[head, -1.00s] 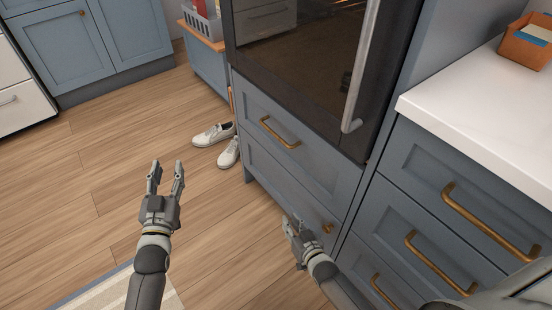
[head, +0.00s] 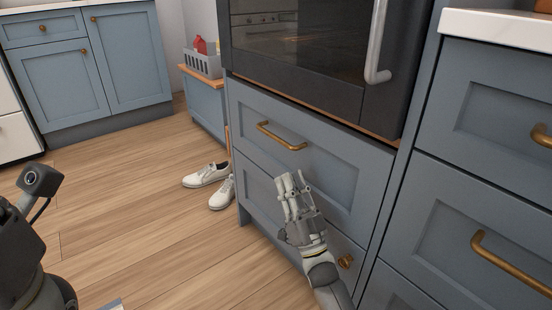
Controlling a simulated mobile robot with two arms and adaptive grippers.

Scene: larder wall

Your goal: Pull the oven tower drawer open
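The oven tower drawer (head: 335,170) is a blue panelled front directly below the dark oven (head: 300,60). It looks shut, with its face flush in the cabinet. Its brass bar handle (head: 281,136) sits left of the middle, near the top. My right gripper (head: 292,178) is in front of the drawer, below the handle and apart from it, with its fingers pointing up. The fingers look parted and hold nothing. Of my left arm only a part shows at the left edge; its gripper is out of the picture.
A lower front with a brass knob (head: 346,261) is partly behind my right arm. White shoes (head: 208,175) stand on the floor left of the tower. Blue drawers with brass handles (head: 512,262) are on the right under a white worktop (head: 495,24).

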